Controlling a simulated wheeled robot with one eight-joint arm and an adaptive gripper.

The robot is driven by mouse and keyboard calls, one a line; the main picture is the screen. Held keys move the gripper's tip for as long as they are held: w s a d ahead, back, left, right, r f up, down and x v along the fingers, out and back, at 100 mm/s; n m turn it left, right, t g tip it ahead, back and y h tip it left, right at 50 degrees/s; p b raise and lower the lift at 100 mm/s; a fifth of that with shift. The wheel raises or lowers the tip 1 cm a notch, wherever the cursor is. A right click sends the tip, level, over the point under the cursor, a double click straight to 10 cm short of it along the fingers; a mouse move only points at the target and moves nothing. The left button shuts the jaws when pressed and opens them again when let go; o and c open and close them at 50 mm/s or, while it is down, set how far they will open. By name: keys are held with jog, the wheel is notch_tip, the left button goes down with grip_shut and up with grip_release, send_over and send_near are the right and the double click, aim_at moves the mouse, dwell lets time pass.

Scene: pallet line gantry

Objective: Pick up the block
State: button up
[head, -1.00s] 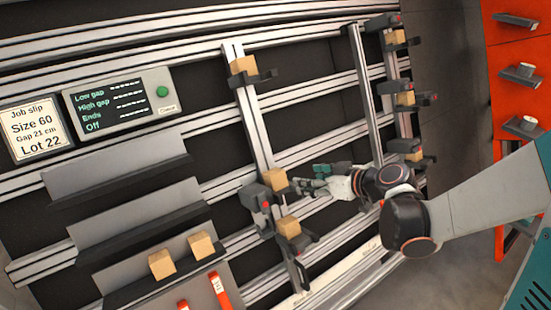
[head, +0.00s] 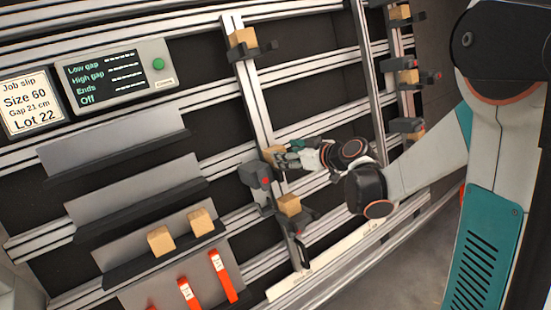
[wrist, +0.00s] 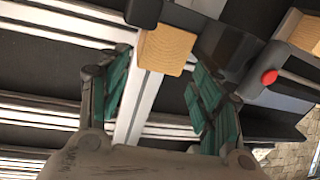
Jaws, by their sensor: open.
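Several light wooden blocks sit in clamps on the rails. The block nearest my gripper (head: 283,159) is a wooden cube (head: 271,153) at a dark clamp (head: 257,174) on the left upright. In the wrist view this block (wrist: 167,50) lies ahead, roughly centred between the green-padded fingertips (wrist: 160,78). My gripper is open, with a finger on either side of the block's line. Whether the tips reach past its front face I cannot tell. In the head view the fingers partly cover the block.
Another clamped block (head: 289,205) sits just below, and one (head: 243,38) higher on the upright. A dark clamp with a red button (wrist: 268,77) stands close right in the wrist view. Two blocks (head: 161,240) rest on the lowest shelf.

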jog(key=b+x, duration=0.1)
jog(key=x, duration=0.3)
jog(key=shift+a, duration=0.1)
jog(key=c, duration=0.8)
